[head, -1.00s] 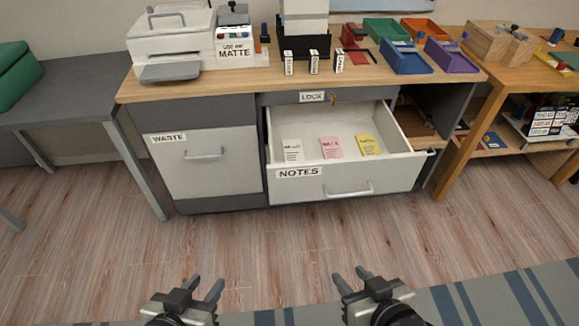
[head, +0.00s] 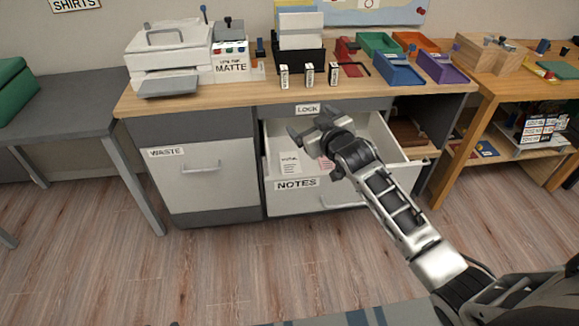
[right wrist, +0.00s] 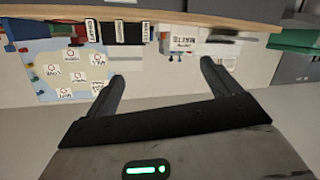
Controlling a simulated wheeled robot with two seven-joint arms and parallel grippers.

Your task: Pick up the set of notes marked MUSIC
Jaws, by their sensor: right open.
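The white set of notes (head: 290,162) lies in the open NOTES drawer (head: 350,187), at its left. Its heading looks like MUSIC but is too small to be sure. A pink set (head: 326,163) beside it is partly covered by my right gripper, and the yellow set is hidden behind my arm. My right gripper (head: 308,128) is above the drawer, apart from the notes. In the right wrist view its two fingers (right wrist: 162,72) are spread with nothing between them. My left gripper is not in view.
The desk top (head: 225,92) above the drawer carries a printer (head: 170,62), small labelled blocks (head: 308,75) and coloured trays (head: 398,70). The WASTE drawer (head: 205,185) is closed at left. A wooden shelf unit (head: 490,110) stands at right.

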